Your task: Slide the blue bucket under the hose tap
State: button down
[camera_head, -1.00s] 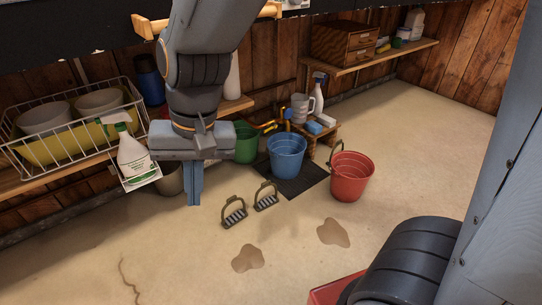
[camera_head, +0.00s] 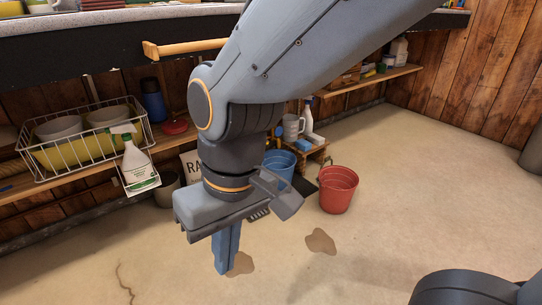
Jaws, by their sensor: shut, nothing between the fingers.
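The blue bucket (camera_head: 284,160) stands upright on the floor in front of the back wall, its left and lower parts hidden behind my arm. A dark mat shows only as a sliver between the blue bucket and the red bucket. The hose tap cannot be made out clearly; my arm covers most of the area behind the blue bucket. My gripper (camera_head: 223,268) points down in front of the blue bucket and to its left in the picture. Its fingers are shut and empty, apart from the bucket.
A red bucket (camera_head: 338,190) stands right of the blue one. Behind is a small wooden stool (camera_head: 317,156) bearing a jug (camera_head: 292,127) and spray bottle (camera_head: 307,117). A wire basket (camera_head: 90,147) sits on the left shelf. Brown patches (camera_head: 320,241) mark the floor; the right floor is open.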

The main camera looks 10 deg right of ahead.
aim_at(282, 161)
jog(key=z, duration=1.05)
jog(key=i, duration=0.8)
jog(key=u, duration=1.85)
